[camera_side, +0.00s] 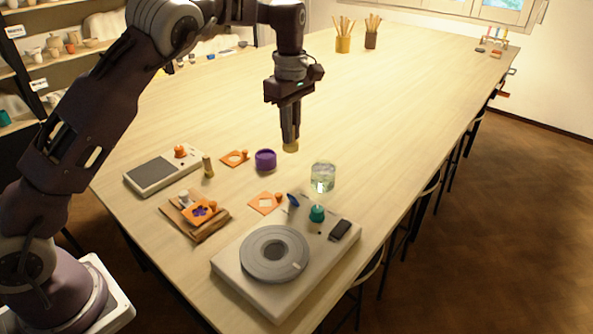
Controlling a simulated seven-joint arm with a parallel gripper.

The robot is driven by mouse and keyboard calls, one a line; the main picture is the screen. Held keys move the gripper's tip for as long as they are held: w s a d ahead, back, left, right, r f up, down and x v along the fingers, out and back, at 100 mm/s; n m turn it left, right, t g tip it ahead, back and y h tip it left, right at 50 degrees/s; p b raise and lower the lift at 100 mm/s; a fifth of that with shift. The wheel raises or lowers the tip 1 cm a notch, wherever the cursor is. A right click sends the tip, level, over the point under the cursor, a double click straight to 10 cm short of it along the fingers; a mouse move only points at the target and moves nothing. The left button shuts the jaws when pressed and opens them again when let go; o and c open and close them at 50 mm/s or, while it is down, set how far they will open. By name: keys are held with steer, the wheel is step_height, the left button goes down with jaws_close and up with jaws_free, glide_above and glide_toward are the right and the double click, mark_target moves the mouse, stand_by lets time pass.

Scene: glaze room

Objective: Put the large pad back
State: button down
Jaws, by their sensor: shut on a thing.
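My gripper (290,138) points straight down over the middle of the table. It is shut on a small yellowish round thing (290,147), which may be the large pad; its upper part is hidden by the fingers. Whether it touches the table is hard to tell. A purple round container (265,160) stands just left of and nearer than the held thing.
The table (400,90) is mostly clear behind.

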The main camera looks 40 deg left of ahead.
step_height(320, 180, down, 9)
steer(key=shift+f, duration=0.1)
steer(key=c, duration=1.5)
jaws_free()
steer(key=shift+f, duration=0.1)
steer(key=shift+o, duration=0.2)
